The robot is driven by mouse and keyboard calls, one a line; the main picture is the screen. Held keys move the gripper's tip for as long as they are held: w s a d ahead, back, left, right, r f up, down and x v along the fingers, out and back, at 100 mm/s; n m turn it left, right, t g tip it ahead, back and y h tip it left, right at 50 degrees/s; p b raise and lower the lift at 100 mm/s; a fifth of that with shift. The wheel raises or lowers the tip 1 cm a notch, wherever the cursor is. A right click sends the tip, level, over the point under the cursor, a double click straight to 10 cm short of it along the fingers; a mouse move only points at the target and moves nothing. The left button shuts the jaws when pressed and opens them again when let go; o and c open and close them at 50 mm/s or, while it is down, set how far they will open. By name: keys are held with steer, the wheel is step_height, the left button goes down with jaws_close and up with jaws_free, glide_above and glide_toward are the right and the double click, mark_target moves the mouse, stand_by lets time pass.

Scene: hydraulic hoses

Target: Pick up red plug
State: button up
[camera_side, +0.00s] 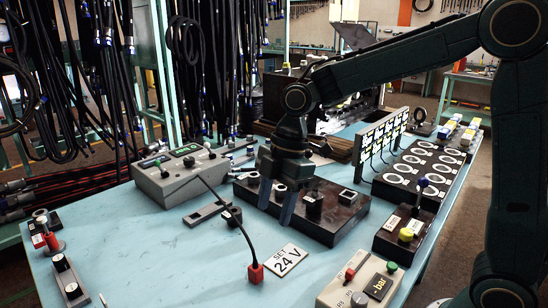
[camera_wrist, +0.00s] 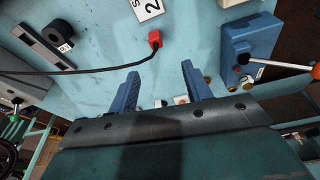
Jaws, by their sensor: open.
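The red plug (camera_side: 256,272) is a small red block at the end of a black cable. It sits on the blue table near the front, left of the white "SET 24 V" card (camera_side: 280,261). In the wrist view the red plug (camera_wrist: 155,39) lies beyond the fingertips, with its cable running left. My gripper (camera_side: 274,208) is open and empty, pointing down over the dark block behind the plug, apart from the plug. In the wrist view its two blue fingers (camera_wrist: 160,72) stand apart with nothing between them.
A dark block (camera_side: 335,219) with sockets stands under my gripper. A grey control box (camera_side: 180,175) is at the left, and a box with red and green buttons (camera_side: 360,285) at front right. A flat holder (camera_side: 70,281) lies at front left.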

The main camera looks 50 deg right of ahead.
mark_target(255, 261)
steer(key=shift+w+a+f+n+g, duration=0.15)
steer(key=shift+w+a+f+n, duration=0.15)
steer(key=shift+w+f+n, duration=0.15)
steer(key=shift+w+a+f+n+g, duration=0.15)
steer(key=shift+w+a+f+n, duration=0.1)
steer(key=shift+w+f+n, duration=0.2)
steer(key=shift+f, duration=0.1)
steer(key=shift+x, duration=4.25)
steer(key=shift+x, duration=2.6)
steer(key=c, duration=1.1)
